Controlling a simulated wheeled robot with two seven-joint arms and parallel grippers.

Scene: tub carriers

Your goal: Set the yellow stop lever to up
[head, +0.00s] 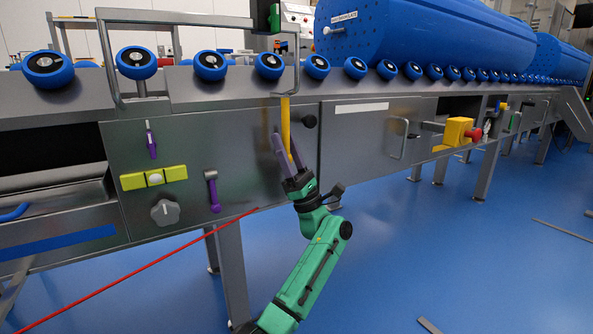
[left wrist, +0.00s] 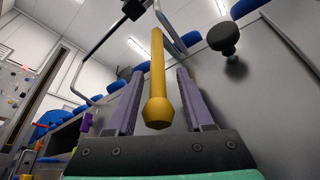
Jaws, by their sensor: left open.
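The yellow stop lever (head: 286,122) is on the grey panel under the roller rail in the head view. It hangs down, its knobbed end low. My left gripper (head: 285,143) reaches up to it from below, its purple fingers along the lever's lower part. In the left wrist view the yellow lever (left wrist: 158,65) runs between the two open fingers of the left gripper (left wrist: 159,76). Its knob sits near the palm, with visible gaps to both fingers. My right gripper is in neither view.
A black knob (head: 310,121) sticks out just right of the lever. A metal frame (head: 297,70) stands above. A red line (head: 150,263) crosses below the panel.

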